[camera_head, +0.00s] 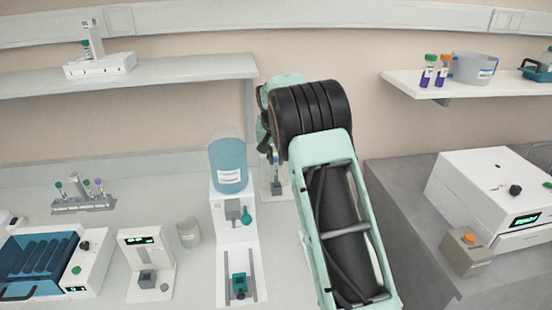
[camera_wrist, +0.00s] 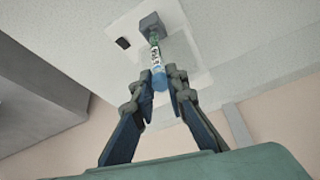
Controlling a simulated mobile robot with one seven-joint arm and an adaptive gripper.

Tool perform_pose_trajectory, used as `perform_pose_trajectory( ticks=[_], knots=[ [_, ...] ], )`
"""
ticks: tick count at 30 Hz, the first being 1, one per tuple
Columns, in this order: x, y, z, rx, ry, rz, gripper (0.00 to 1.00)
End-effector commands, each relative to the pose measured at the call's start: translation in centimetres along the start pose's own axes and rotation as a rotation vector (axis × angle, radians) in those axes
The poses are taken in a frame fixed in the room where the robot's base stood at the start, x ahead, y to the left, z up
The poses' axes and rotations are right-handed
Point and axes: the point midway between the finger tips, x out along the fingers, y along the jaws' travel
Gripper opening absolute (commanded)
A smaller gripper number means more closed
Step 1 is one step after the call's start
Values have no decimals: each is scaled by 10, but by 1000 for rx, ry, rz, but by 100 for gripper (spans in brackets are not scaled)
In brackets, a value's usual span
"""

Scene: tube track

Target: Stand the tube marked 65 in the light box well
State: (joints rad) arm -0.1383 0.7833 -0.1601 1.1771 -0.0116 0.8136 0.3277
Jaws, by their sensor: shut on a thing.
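In the wrist view my gripper (camera_wrist: 158,77) is shut on a tube (camera_wrist: 154,55) with a blue cap and a white label with dark marks; I cannot read the number. The tube's far end meets a grey block (camera_wrist: 150,25) on a white plate (camera_wrist: 118,25) with a small black part beside it. I cannot tell whether the end sits inside the block or just in front of it. In the head view my gripper (camera_head: 270,154) is partly hidden by my arm, above a small white stand (camera_head: 277,193) with a grey block.
A water-bottle dispenser (camera_head: 228,170) stands just left of my gripper. Further left are a device with a green display (camera_head: 140,238), a beaker (camera_head: 188,232) and a tube rack (camera_head: 84,203). Two tubes (camera_head: 429,70) stand on the right shelf. A white machine (camera_head: 490,195) is at right.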

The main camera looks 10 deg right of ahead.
Motion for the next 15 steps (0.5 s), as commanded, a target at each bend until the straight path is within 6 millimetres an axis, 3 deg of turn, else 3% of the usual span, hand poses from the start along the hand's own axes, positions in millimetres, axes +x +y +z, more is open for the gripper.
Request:
perform_pose_trajectory(
  ticks=[15],
  knots=[
    [11,0,4,0,0,0,0]
  ],
)
